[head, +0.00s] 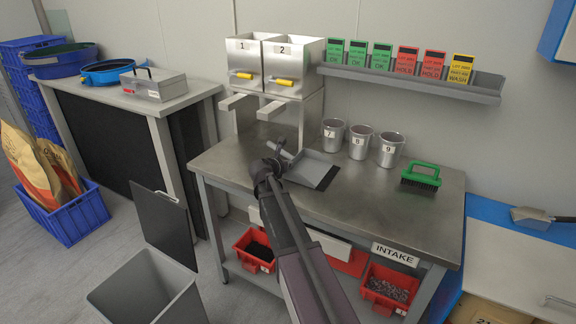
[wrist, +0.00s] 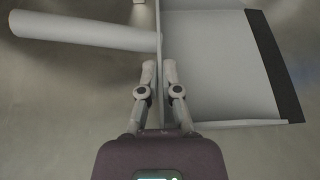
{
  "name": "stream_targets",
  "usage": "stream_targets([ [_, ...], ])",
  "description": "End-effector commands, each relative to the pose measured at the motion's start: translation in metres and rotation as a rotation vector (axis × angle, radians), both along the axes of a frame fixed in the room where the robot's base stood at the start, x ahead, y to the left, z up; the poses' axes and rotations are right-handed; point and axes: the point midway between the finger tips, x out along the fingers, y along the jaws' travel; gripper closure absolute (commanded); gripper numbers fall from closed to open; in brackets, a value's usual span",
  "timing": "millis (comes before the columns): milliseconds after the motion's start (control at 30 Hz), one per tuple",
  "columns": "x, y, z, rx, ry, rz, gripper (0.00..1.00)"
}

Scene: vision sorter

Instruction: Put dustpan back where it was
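The grey dustpan (head: 312,169) with a dark front lip lies on the steel worktable, left of the cups; its handle points left. In the wrist view the pan (wrist: 205,65) is on the right and its pale round handle (wrist: 85,32) runs left. My gripper (wrist: 159,68) straddles the pan's thin back wall beside the handle, one finger on each side. The fingers are close together and appear shut on that wall. In the head view my gripper (head: 272,165) is at the pan's handle end, partly hidden by my arm.
Three metal cups (head: 359,142) stand behind right, and a green brush (head: 421,177) lies at the right of the worktable (head: 380,212). Two numbered dispensers (head: 276,66) stand at the back left. An open grey bin (head: 150,285) stands on the floor in front.

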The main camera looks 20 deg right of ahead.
Motion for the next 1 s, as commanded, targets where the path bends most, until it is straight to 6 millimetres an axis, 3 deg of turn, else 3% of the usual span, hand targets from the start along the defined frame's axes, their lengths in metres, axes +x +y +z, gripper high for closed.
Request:
stream_targets([
  [167,0.0001,0.0002,-0.0036,-0.001,0.001,0.000,1.00],
  [300,0.0001,0.0002,-0.0027,0.000,0.000,0.000,0.59],
  [333,0.0001,0.0002,-0.0027,0.000,0.000,0.000,0.57],
  [867,0.0001,0.0002,0.0012,0.000,0.000,0.000,0.57],
  [1000,-0.0077,0.0094,0.0064,0.000,0.000,0.002,0.57],
])
